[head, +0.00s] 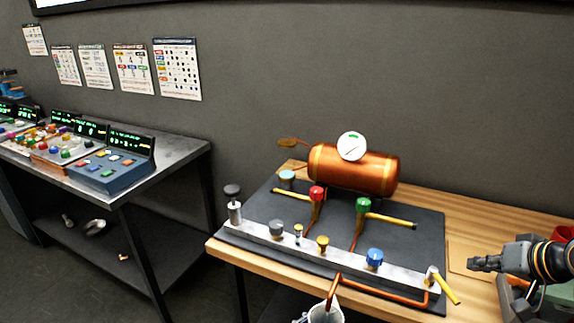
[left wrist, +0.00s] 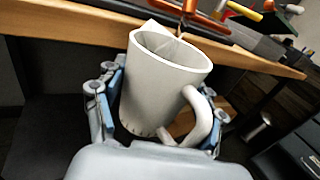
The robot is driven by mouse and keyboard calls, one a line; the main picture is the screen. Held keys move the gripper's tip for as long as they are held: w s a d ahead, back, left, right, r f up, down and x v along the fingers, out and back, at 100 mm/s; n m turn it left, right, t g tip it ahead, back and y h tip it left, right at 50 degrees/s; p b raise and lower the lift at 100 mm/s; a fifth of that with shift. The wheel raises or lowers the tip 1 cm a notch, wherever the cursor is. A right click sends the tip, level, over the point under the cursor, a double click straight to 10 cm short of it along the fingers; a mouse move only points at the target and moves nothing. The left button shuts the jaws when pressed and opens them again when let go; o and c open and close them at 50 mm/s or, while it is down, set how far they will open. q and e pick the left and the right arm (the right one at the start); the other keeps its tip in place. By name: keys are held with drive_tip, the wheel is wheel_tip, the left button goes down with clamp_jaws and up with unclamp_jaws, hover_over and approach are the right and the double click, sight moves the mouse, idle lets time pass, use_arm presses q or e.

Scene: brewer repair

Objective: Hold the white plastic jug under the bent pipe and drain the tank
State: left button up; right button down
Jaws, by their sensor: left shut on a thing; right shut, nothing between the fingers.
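The white plastic jug (left wrist: 165,88) is held in my left gripper (left wrist: 115,100), whose fingers close around its body; its handle points right and its mouth is up, slightly tilted. In the head view only the jug's top (head: 326,315) shows at the bottom edge. The bent copper pipe (head: 332,292) comes down over the jug's mouth; its end (left wrist: 184,30) shows there in the left wrist view. I cannot tell whether liquid runs. The copper tank (head: 353,173) with a white gauge (head: 352,146) lies on the bench. My right gripper (head: 472,264) is shut and empty at the right.
A metal rail (head: 330,257) with several knobs runs along the wooden bench (head: 470,228) front. A yellow lever (head: 449,286) sits at its right end, near my right gripper. Red (head: 316,194) and green (head: 363,205) valves stand before the tank. A console table (head: 165,160) is left.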

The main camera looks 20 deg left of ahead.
idle(0.6)
drive_tip(key=s+a+r+n+g, duration=0.2)
drive_tip(key=a+r+n+g, duration=0.1)
drive_tip(key=a+n, duration=0.35)
drive_tip(key=shift+s+d+f+n+g+h, duration=0.25)
drive_tip(key=shift+f+n+g+h, duration=0.15)
drive_tip(key=shift+f+n, duration=0.4)
drive_tip(key=shift+s+d+f+n+g+h, duration=0.3)
drive_tip(key=shift+f+n+g, duration=0.2)
drive_tip(key=shift+f, duration=0.35)
drive_tip(key=shift+s+d+f+n+g+h, duration=0.2)
drive_tip(key=shift+f+n+g+h, duration=0.2)
drive_tip(key=shift+f+n, duration=0.4)
drive_tip(key=shift+f, duration=0.1)
drive_tip(key=shift+f, duration=2.3)
drive_tip(key=shift+w+d, duration=0.25)
drive_tip(key=shift+d, duration=0.3)
